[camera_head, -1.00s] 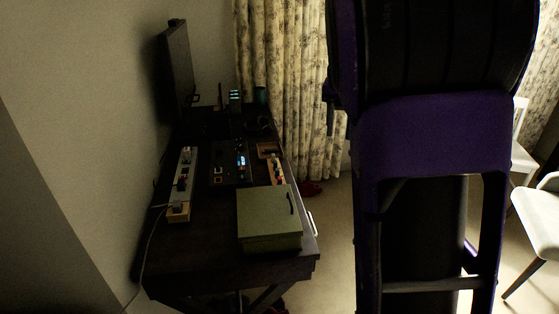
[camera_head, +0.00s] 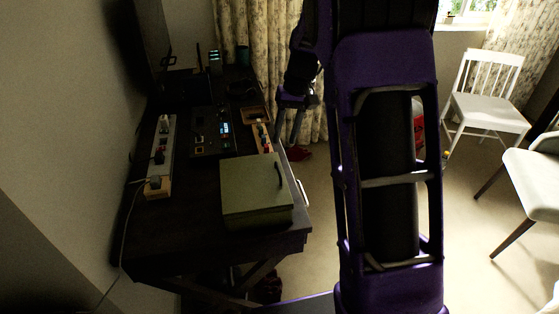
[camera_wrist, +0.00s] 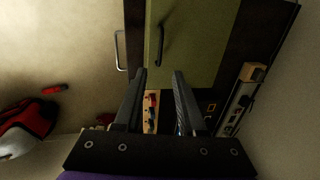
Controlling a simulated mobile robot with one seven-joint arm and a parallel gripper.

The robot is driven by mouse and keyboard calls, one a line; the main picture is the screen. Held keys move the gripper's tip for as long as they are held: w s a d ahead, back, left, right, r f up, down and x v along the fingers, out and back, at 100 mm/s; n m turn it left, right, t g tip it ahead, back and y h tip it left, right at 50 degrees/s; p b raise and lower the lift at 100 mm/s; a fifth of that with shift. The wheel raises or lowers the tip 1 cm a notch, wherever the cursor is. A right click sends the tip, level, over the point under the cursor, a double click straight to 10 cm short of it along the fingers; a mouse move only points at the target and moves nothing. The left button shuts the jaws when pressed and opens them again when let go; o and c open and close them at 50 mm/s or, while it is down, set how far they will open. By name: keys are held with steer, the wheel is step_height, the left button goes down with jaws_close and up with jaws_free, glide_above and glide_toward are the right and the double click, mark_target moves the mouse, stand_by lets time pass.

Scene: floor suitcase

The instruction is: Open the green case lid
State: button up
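The green case (camera_head: 250,190) sits on the near end of the dark desk, with its lid shut flat. A dark bar handle (camera_head: 279,176) stands on the lid near its right edge. My gripper (camera_head: 289,128) is beyond the case, beside the desk's right edge, with its fingers pointing down and apart from the case. In the wrist view my gripper (camera_wrist: 160,76) is open and empty. There the case lid (camera_wrist: 196,50) is ahead, and its handle (camera_wrist: 160,46) lies past the fingertips, between them in the picture.
The dark desk (camera_head: 165,235) also bears a power strip (camera_head: 160,155), a black device (camera_head: 212,130) and a small tray of coloured items (camera_head: 261,136). A pale desk handle (camera_head: 303,192) juts out on the right. White chairs (camera_head: 492,100) stand at right; floor between is clear.

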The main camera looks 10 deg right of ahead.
steer(key=f, duration=0.2)
steer(key=a+f, duration=0.1)
steer(key=f, duration=0.2)
steer(key=f+b, duration=0.1)
steer(key=f, duration=0.2)
steer(key=shift+a, duration=0.3)
steer(key=shift+c, duration=0.2)
jaws_close()
stand_by(0.8)
